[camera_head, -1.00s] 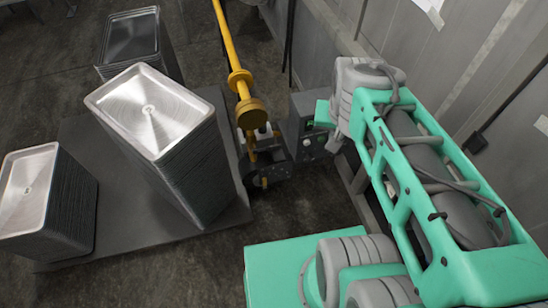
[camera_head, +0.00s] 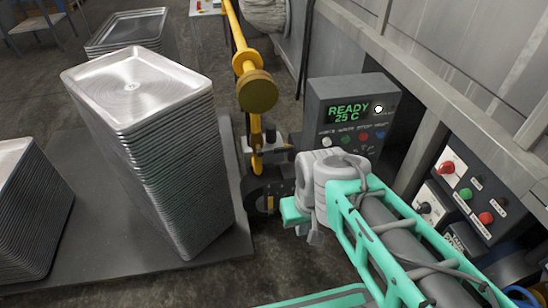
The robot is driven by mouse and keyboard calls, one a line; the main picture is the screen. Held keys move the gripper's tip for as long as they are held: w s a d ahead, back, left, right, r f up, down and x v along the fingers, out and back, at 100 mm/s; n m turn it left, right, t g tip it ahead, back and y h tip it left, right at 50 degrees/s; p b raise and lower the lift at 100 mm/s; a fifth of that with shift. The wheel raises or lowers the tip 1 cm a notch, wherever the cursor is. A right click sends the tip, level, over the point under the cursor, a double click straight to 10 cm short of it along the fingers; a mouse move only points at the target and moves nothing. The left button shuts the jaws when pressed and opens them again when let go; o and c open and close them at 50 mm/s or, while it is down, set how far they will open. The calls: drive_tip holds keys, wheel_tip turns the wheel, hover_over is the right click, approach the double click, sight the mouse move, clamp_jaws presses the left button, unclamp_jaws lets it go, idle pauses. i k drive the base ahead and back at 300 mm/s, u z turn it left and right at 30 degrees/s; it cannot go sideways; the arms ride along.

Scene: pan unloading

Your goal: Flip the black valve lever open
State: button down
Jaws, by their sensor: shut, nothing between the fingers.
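The yellow pipe (camera_head: 246,62) runs down from the top middle to a large round flange and on to a dark fitting at floor level. A thin dark bar (camera_head: 277,151) juts right from the pipe's lower part and looks like the black valve lever. It is small, and I cannot tell its exact angle. Below it is a dark rounded part (camera_head: 262,193) with a yellow piece. The grey and teal end of my arm is just right of and in front of this fitting. My gripper cannot be made out; the arm links appear to hide it.
A grey control box (camera_head: 352,112) reading "READY 25 C" stands right behind the arm's end. Tall pan stacks (camera_head: 160,160) stand on a dark platform (camera_head: 110,254) at left. A button panel (camera_head: 468,195) is on the right wall. Bare floor shows between platform and arm.

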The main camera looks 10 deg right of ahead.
sight(259, 153)
drive_tip(key=u, duration=3)
drive_tip(key=i, duration=0.55)
drive_tip(key=z, duration=2.45)
